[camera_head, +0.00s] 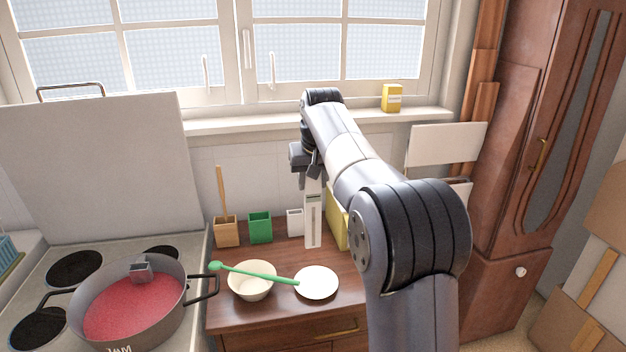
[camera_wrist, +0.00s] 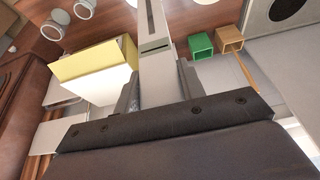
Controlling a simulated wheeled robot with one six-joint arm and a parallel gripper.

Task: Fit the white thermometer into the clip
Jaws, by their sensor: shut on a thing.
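The white thermometer (camera_head: 313,228), a long flat bar with a dark slot, hangs roughly upright over the back of the wooden counter. My gripper (camera_head: 313,180) is shut on its upper part. In the wrist view the thermometer (camera_wrist: 154,62) runs away from between the two fingers (camera_wrist: 158,90). I cannot tell whether its lower end touches the counter. A small grey holder (camera_head: 140,270), which looks like the clip, sits at the back inner rim of the pot (camera_head: 170,318) of red jam, well left of my gripper. The clip does not show in the wrist view.
A wooden holder (camera_head: 227,232), green holder (camera_head: 260,228), small white holder (camera_head: 295,222) and yellow box (camera_head: 338,218) stand along the wall near the thermometer. A bowl (camera_head: 252,290) with a green spoon and a white plate (camera_head: 317,283) lie in front. The stove's white back panel (camera_head: 95,170) rises behind the pot.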

